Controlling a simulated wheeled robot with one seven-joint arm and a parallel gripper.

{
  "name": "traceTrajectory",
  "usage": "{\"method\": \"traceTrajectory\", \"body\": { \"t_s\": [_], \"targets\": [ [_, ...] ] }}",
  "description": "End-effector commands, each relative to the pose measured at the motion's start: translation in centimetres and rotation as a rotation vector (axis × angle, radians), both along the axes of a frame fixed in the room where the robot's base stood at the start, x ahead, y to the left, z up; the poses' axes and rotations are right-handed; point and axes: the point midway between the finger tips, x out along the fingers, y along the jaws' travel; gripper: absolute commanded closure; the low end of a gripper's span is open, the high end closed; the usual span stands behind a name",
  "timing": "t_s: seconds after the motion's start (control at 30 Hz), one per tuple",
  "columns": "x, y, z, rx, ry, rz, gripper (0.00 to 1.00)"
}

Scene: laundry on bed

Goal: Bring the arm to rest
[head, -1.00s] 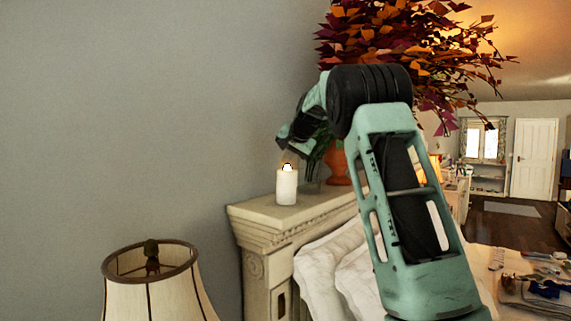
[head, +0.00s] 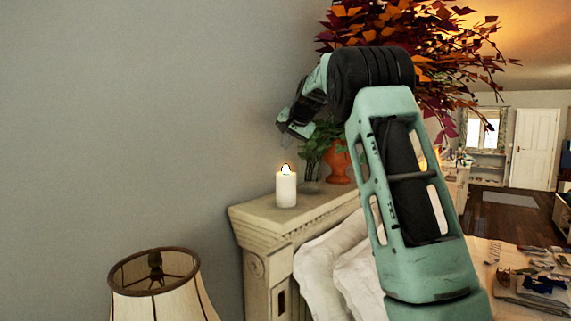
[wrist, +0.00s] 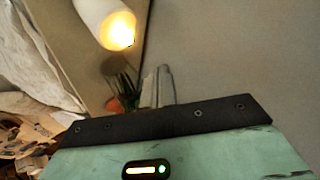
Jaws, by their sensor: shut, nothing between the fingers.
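My arm, pale green with a black joint, rises through the middle of the head view. It bends over to the left at the top. My gripper (head: 283,127) hangs at its end, above and behind the lit candle, in front of the grey wall. In the wrist view the fingers (wrist: 158,85) show as a narrow grey pair standing close together above the green gripper body. They are shut with nothing between them. The gripper touches nothing that I can see.
A lit white candle (head: 286,188) stands on the cream headboard ledge (head: 262,218), with a plant in a terracotta pot (head: 338,165) beside it. Red and orange leaves (head: 440,40) spread behind my arm. A lampshade (head: 155,295) stands lower left. Folded laundry (head: 535,290) lies on the bed at right.

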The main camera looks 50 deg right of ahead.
Motion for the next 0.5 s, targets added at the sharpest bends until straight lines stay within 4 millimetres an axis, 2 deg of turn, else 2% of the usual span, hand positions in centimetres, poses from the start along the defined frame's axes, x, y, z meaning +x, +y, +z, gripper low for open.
{"method": "traceTrajectory", "body": {
  "t_s": [0.37, 0.5],
  "targets": [
    [0.0, 0.0, -0.1, -0.001, 0.000, 0.001, 1.00],
    [0.1, 1.4, -1.2, -0.001, 0.022, 0.025, 1.00]
  ]
}}
